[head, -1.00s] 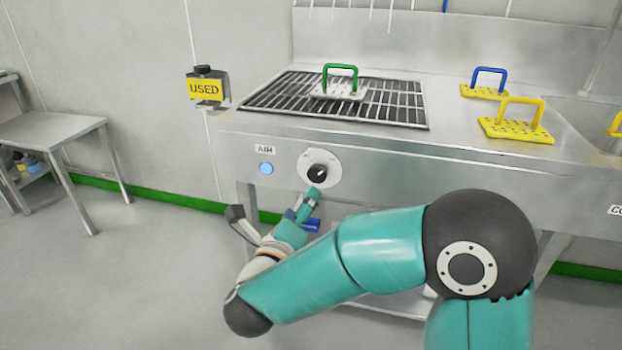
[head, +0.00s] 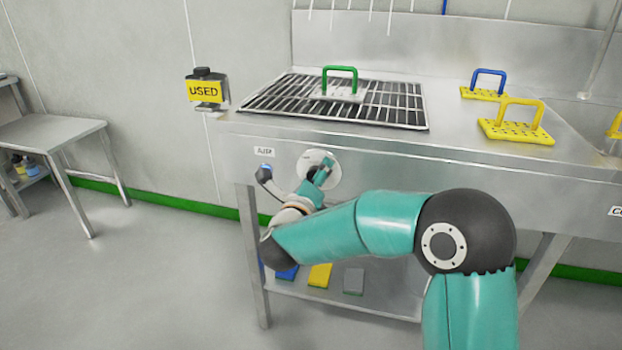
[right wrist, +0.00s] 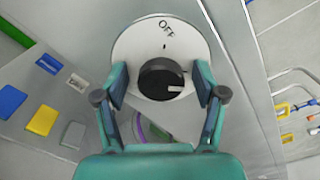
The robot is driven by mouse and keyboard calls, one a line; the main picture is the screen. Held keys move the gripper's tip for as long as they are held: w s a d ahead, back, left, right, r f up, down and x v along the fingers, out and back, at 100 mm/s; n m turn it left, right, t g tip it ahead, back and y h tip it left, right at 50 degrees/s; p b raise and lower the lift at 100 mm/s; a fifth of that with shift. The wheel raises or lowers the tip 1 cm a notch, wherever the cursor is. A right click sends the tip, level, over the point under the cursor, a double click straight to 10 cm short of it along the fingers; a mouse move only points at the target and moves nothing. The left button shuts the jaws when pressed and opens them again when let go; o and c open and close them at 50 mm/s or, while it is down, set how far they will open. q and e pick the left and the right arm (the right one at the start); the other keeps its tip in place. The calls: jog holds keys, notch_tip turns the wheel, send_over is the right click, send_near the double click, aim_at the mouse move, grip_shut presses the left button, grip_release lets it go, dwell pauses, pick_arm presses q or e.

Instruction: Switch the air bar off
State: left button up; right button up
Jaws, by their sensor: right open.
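The air bar's black knob (right wrist: 162,80) sits on a round white dial plate (right wrist: 130,50) in the right wrist view. OFF is printed at the plate's top there, above a small tick; the knob's white mark points right, away from OFF. My right gripper (right wrist: 160,86) is open, with one finger on each side of the knob and a small gap at each. In the head view my right gripper (head: 322,176) is in front of the dial plate (head: 312,160) and hides the knob. The AIR label (head: 264,152) is at its left. My left gripper is not in view.
The steel bench carries a black grate (head: 290,98) with a green-handled plate (head: 341,84) on it. Blue-handled (head: 485,84) and yellow-handled (head: 515,130) plates stand at right. A USED sign (head: 205,90) is at left. Coloured pads (head: 320,275) lie on the lower shelf.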

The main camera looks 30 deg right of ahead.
jog(key=c, duration=1)
jog(key=shift+a, duration=0.35)
jog(key=shift+c, duration=0.7)
jog(key=shift+d, duration=0.2)
jog(key=shift+n, duration=0.3)
jog(key=shift+d+n, duration=0.15)
jog(key=shift+n, duration=1.05)
jog(key=n, duration=0.4)
jog(key=shift+p, duration=0.35)
jog(key=n+p, duration=0.2)
jog(key=n, duration=0.3)
jog(key=shift+s+d+n, duration=0.1)
jog(key=shift+n, duration=0.3)
jog(key=n+p, duration=0.2)
jog(key=n, duration=0.2)
jog(key=shift+n+p, duration=0.3)
jog(key=shift+n, duration=0.1)
